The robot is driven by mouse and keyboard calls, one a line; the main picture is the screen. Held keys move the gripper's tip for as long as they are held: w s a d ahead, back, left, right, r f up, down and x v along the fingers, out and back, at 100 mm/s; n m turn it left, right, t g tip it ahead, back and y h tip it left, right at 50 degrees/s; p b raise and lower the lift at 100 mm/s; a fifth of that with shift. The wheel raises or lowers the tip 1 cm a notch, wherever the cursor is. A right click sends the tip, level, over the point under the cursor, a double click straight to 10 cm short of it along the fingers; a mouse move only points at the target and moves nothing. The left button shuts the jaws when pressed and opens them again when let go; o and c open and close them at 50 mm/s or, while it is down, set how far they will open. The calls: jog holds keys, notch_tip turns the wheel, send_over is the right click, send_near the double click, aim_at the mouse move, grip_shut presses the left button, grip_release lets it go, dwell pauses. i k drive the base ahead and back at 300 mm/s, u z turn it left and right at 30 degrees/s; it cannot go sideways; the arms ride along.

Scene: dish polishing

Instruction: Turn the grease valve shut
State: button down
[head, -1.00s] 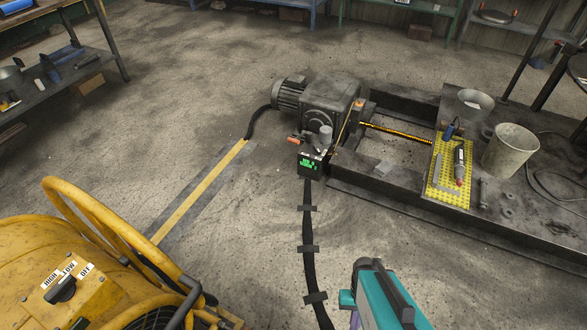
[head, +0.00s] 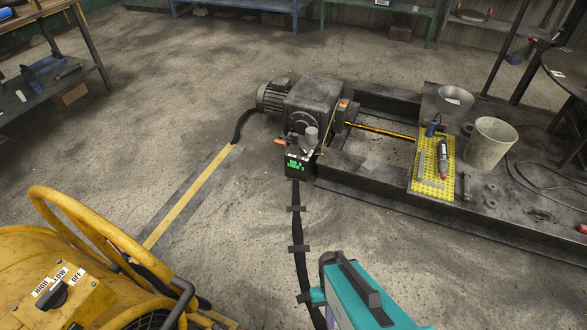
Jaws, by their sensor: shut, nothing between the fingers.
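A dark motor-and-gearbox unit (head: 318,98) stands on the floor at the left end of a long steel frame. A small orange-red handle (head: 281,141) sticks out to the left above that box, beside a grey cylinder (head: 310,134). The handle may be the grease valve; it is too small to tell, and so is its setting. My gripper's fingers do not show.
A yellow wheeled machine with a HIGH/LOW/OFF knob (head: 53,296) fills the lower left. A taped black cable (head: 298,220) runs along the floor. The frame carries a yellow mat (head: 419,174) with tools and a pale bucket (head: 490,145).

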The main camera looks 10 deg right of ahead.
aim_at(303, 153)
jog(key=z, duration=0.05)
jog(key=i, duration=1)
jog(key=u, duration=0.05)
